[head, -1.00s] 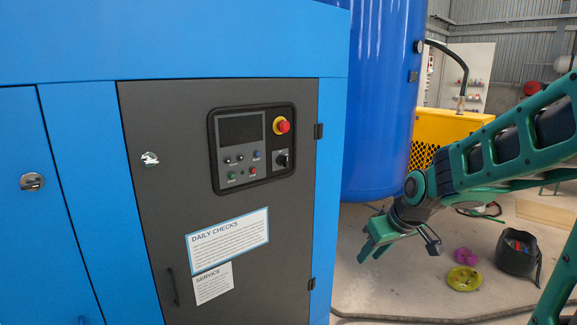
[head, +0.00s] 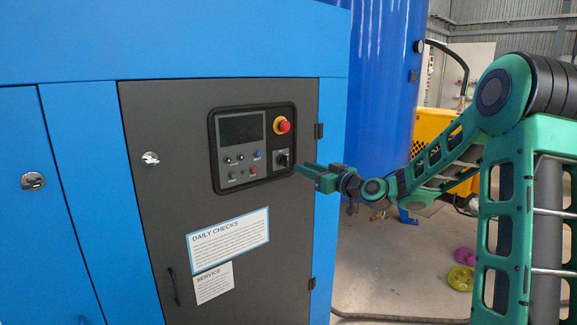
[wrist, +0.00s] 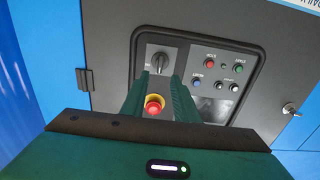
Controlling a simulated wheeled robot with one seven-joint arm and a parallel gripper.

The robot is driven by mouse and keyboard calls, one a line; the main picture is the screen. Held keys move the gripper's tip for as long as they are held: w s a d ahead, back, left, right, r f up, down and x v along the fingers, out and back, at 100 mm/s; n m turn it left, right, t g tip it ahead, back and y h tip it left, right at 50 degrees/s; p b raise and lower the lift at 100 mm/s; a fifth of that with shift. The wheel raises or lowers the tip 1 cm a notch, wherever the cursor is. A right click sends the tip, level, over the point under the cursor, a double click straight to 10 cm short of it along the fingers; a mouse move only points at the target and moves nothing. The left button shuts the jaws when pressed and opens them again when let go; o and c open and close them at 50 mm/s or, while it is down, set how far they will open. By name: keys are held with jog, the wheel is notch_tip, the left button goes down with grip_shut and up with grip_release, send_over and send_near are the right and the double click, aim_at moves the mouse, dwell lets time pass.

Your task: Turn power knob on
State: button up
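The power knob (head: 282,158) is a black rotary switch on the right side of the control panel (head: 217,180), below the red emergency stop button (head: 283,126). My gripper (head: 302,173) is just right of the panel, with its fingers pointing toward the knob. In the wrist view the knob (wrist: 159,63) shows just beyond the tips of my gripper (wrist: 160,76), roughly in line with the gap between them. The fingers are apart and nothing is held between them. I cannot tell the exact distance from the tips to the knob.
The panel also carries a dark screen (head: 240,129) and several small buttons. The emergency stop (wrist: 154,104) shows between my fingers in the wrist view. A door hinge (head: 319,131) sits right of the panel, and a blue tank (head: 375,80) stands behind.

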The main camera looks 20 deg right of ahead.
aim_at(290, 162)
jog(key=x, duration=0.8)
jog(key=shift+w+a, duration=0.1)
jog(key=shift+w, duration=0.2)
jog(key=shift+f, duration=0.1)
grip_shut()
